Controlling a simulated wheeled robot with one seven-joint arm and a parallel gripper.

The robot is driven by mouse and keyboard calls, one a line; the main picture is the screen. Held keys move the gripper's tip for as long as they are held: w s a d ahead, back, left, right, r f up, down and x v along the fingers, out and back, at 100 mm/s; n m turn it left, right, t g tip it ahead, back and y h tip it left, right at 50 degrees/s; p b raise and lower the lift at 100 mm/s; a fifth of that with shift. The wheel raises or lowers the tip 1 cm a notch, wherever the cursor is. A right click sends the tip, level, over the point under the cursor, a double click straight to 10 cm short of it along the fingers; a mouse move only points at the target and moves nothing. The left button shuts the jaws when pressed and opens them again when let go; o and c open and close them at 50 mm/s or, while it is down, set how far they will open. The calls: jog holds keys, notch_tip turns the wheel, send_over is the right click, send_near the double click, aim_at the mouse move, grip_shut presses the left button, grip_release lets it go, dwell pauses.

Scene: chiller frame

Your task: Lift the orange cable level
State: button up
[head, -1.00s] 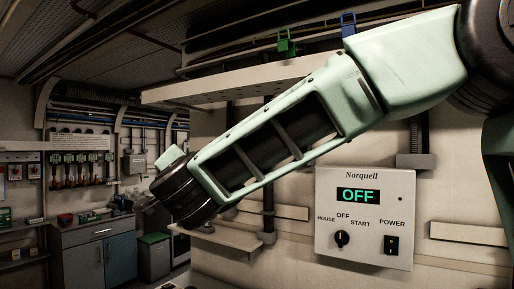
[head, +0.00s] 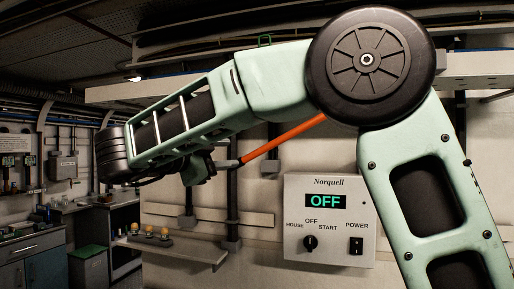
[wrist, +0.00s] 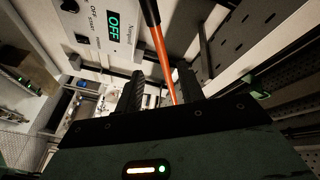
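An orange bar (head: 283,137) slants in the head view, rising from my gripper to the right until my own arm hides its upper part. It also shows in the wrist view (wrist: 160,52), running up to a black section at the top edge. My gripper (head: 226,163) is at the bar's lower left end, small and dark in the head view. In the wrist view its two fingers (wrist: 160,85) stand apart with the bar between them, nearer the right finger. A gap shows on the left; contact with the right finger cannot be told.
A white Norquell control box (head: 330,245) reading OFF is on the wall below the bar. A shelf with small knobs (head: 175,244) is lower left. Cabinets (head: 45,262) stand far left.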

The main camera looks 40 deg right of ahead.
aim_at(256, 152)
jog(key=p+x, duration=0.4)
jog(key=x, duration=0.7)
jog(key=shift+r, duration=0.15)
jog(key=shift+w+d, duration=0.15)
jog(key=shift+d, duration=0.4)
grip_shut()
